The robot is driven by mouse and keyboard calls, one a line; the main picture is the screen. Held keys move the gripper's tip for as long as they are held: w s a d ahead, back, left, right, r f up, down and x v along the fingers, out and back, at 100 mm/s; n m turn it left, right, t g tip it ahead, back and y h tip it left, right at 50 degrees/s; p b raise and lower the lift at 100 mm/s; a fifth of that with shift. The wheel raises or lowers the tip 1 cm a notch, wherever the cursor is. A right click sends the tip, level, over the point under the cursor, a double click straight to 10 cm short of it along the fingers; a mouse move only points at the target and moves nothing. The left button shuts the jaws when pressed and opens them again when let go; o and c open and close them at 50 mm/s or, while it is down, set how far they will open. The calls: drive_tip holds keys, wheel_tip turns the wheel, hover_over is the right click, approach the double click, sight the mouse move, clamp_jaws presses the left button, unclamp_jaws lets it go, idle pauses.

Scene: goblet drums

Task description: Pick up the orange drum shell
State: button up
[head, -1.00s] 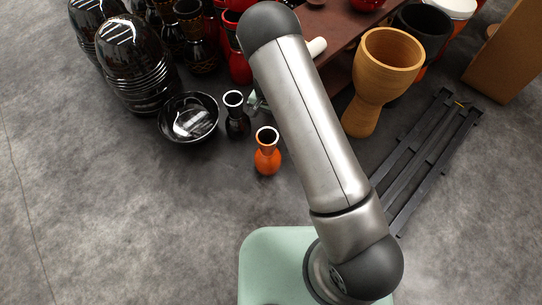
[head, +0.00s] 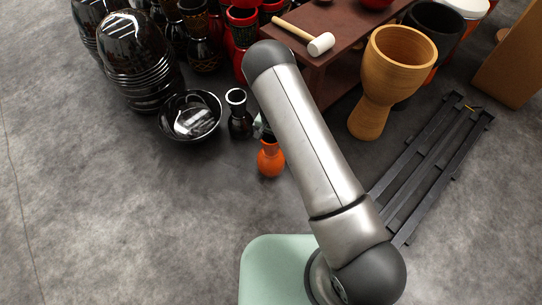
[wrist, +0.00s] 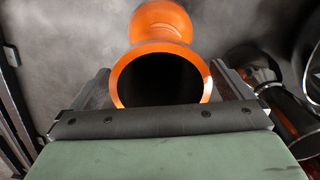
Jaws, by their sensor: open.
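The orange drum shell (head: 271,160) is a small goblet shape standing upright on the grey floor, left of my arm in the head view. In the wrist view the orange drum shell (wrist: 163,55) shows its round dark mouth close up. My gripper (wrist: 163,82) is open, with one finger on each side of the shell's rim. I cannot tell whether either finger touches it. In the head view my gripper is mostly hidden behind the arm, with a bit showing just above the shell, whose mouth is covered.
A small black drum shell (head: 239,116) stands close to the left, and a black bowl (head: 190,116) is beyond it. A red-brown table with a white mallet (head: 321,44) is behind. A wooden goblet drum (head: 384,80) and a dark metal frame (head: 432,160) lie to the right.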

drive_tip(key=shift+f, duration=0.55)
drive_tip(key=shift+r, duration=0.1)
drive_tip(key=c, duration=1.8)
drive_tip(key=shift+c, duration=0.9)
drive_tip(key=shift+r, duration=0.1)
